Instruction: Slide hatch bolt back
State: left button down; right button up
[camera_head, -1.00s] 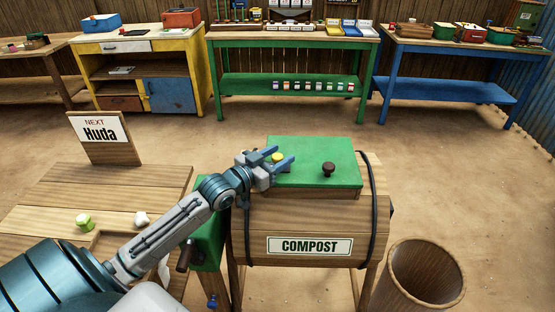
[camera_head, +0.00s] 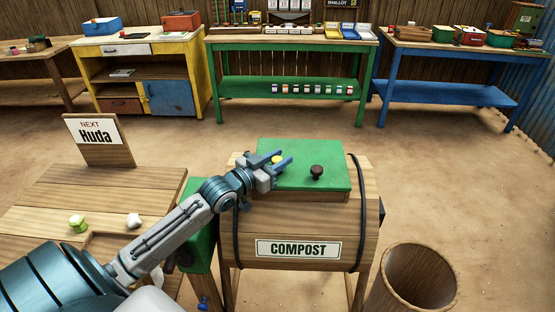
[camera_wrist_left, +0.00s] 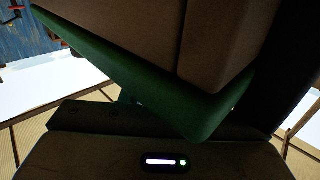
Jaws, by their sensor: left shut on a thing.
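The green hatch lid (camera_head: 325,160) lies flat on top of the wooden compost drum (camera_head: 343,222) and carries a dark round knob (camera_head: 317,172). My left gripper (camera_head: 281,160) is over the lid's left part, shut on the small yellow bolt knob (camera_head: 277,159). The fingers hide most of the bolt, so I cannot tell how far it is engaged. In the left wrist view a dark green slab (camera_wrist_left: 150,85) and brown surfaces fill the close range; the bolt cannot be made out there. My right gripper is not in view.
A round wooden bin (camera_head: 415,280) stands right of the drum. A wooden table (camera_head: 110,190) with a "Huda" sign (camera_head: 98,140) is at the left. Dark straps (camera_head: 359,215) run over the drum's ends. Workbenches line the back, with open floor in front.

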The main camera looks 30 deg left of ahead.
pick_arm(q)
jog(key=shift+d, duration=0.1)
jog(key=c, duration=1.3)
grip_release()
jog(key=shift+o, duration=0.8)
jog(key=shift+s+d+r, duration=0.1)
jog(key=shift+d+r, duration=0.05)
jog(key=shift+d, duration=0.05)
jog(key=shift+a, duration=0.1)
jog(key=shift+s+a+p, duration=0.25)
jog(key=shift+s+p, duration=0.15)
jog(key=shift+s, duration=0.05)
jog(key=p+v, duration=0.4)
jog(key=shift+s+r+p, duration=0.25)
jog(key=shift+p, duration=0.15)
jog(key=p+v, duration=0.1)
jog(key=p, duration=0.2)
jog(key=p+v, duration=0.2)
jog(key=p, duration=0.2)
jog(key=p+v, duration=0.2)
jog(key=p, duration=0.1)
jog(key=shift+s+f, duration=0.2)
jog(key=shift+f, duration=0.1)
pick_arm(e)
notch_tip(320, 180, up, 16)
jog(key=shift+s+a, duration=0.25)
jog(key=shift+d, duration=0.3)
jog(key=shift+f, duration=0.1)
